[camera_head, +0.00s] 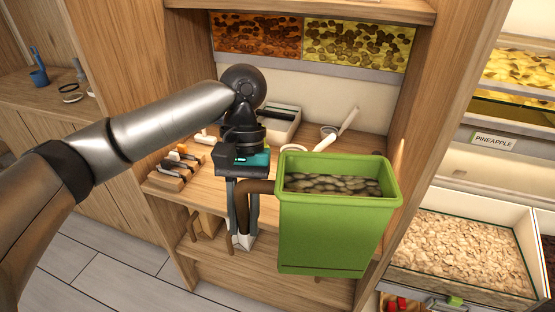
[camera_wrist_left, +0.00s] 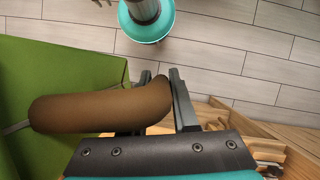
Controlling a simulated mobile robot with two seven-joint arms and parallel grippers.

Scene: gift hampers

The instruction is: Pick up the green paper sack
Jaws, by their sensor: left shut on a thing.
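The green paper sack (camera_head: 325,240) is an upright, box-shaped green container with an open top, filled with greyish-green pieces. A thick brown handle (camera_head: 262,187) sticks out from its left side. My left gripper (camera_head: 241,238) points down beside the sack's left wall and is shut on this handle. In the left wrist view, the handle (camera_wrist_left: 85,108) runs from the green wall (camera_wrist_left: 40,65) to between the fingers (camera_wrist_left: 158,105). The sack appears held in front of the wooden counter, but its underside is hidden. My right gripper is not in view.
The wooden counter (camera_head: 210,190) behind carries a rack of dark-handled tools (camera_head: 175,168), a pale tray (camera_head: 283,122) and a white scoop (camera_head: 348,121). A bin of pale flakes (camera_head: 462,250) stands at the right. Tiled floor (camera_head: 100,265) is open at the lower left.

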